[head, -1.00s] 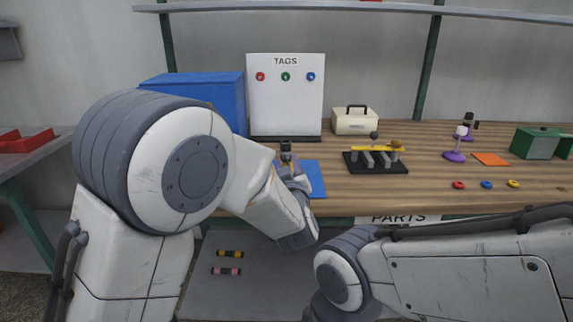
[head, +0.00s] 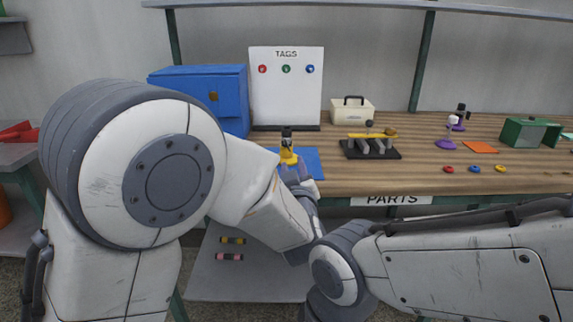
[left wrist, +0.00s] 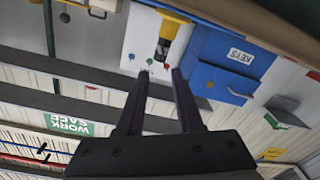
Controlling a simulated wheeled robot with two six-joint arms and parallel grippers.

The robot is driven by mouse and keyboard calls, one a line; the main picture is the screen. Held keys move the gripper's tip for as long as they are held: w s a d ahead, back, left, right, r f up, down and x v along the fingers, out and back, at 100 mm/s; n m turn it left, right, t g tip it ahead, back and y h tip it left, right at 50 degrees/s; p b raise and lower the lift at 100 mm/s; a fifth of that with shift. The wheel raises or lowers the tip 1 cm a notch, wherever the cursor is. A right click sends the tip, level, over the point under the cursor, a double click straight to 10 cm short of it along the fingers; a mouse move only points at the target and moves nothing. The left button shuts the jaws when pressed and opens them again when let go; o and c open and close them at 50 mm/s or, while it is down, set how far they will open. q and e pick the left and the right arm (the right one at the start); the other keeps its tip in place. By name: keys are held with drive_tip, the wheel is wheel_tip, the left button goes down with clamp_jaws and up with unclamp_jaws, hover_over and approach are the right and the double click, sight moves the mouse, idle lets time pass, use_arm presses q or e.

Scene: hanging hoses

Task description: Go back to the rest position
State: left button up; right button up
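My left gripper (left wrist: 161,71) shows in the left wrist view with its two dark fingers apart and nothing between them. In the head view it is mostly hidden behind my left arm, near the table's front edge. A black item with a yellow base (head: 288,154) stands upright on a blue mat (head: 312,165), just beyond my left wrist. It also shows beyond the fingertips in the left wrist view (left wrist: 174,32), apart from them. My right forearm crosses the lower right of the head view; its gripper is out of view.
The wooden table (head: 400,180) holds a blue cabinet (head: 230,95), a TAGS board (head: 287,95), a black rack (head: 371,148) with a yellow bar, a cream box (head: 352,111) and a green box (head: 528,133). Coloured rings lie front right. A low shelf (head: 260,275) is below.

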use_arm(q)
drive_tip(key=shift+s+a, duration=0.15)
drive_tip(key=shift+s, duration=0.05)
drive_tip(key=shift+a, duration=0.1)
drive_tip(key=s+a+f+m+g+h, duration=0.2)
drive_tip(key=s+a+f+m+g, duration=0.15)
drive_tip(key=a+f+g, duration=0.5)
drive_tip(key=s+a+f+m+g+y, duration=0.1)
drive_tip(key=s+a+f+g, duration=0.2)
drive_tip(key=s+a+f, duration=0.4)
drive_tip(key=s+a+f+g, duration=0.3)
drive_tip(key=s+a+g, duration=0.15)
drive_tip(key=s, duration=0.55)
drive_tip(key=s+d+r+m+g, duration=0.1)
drive_tip(key=s+d+r+m, duration=0.25)
drive_tip(key=s+d, duration=0.35)
drive_tip(key=s+d+r+m+g, duration=0.1)
drive_tip(key=s+d+r+m, duration=0.1)
drive_tip(key=s+d+m, duration=0.35)
wheel_tip(320, 180, up, 26)
drive_tip(key=s+n+p, duration=0.1)
drive_tip(key=p, duration=2.4)
drive_tip(key=shift+s+d+f, duration=0.2)
drive_tip(key=shift+s+d, duration=0.15)
